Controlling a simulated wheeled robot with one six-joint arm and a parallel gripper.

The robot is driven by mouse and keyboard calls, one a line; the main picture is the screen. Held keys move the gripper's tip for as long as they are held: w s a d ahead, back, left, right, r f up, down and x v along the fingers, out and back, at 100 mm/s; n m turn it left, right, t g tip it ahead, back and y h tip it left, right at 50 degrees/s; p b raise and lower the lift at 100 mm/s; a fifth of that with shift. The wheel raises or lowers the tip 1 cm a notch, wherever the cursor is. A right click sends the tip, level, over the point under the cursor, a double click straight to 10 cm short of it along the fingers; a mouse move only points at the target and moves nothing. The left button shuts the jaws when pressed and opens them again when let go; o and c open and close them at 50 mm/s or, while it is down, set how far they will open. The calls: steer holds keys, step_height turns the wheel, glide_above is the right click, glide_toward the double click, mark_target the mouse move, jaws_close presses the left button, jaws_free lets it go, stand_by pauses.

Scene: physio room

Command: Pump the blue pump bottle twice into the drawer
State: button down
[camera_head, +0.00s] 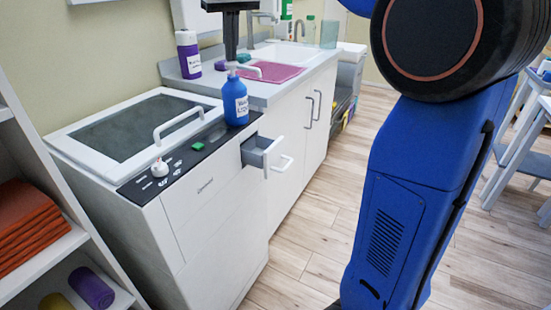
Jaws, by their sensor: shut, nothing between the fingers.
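The blue pump bottle (235,104) stands upright on the counter edge, with a white label on its front and its pump spout pointing right. The small grey drawer (254,154) with a white handle is pulled open in the cabinet front, below and to the right of the bottle. My gripper (231,59) is shut and empty, pointing down right over the pump head. Its tips are at or just above the head; I cannot tell whether they touch. The inside of the drawer shows only in part.
A purple bottle (188,55) stands behind on the counter, near a pink mat (265,72) and the sink. A glass-lidded unit (75,128) with a white handle is left of the blue bottle. Shelves with folded orange towels (30,222) stand at the left. The floor before the cabinets is clear.

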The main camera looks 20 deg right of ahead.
steer(key=shift+f, duration=0.4)
steer(key=shift+r, duration=1.2)
steer(key=shift+f, duration=0.45)
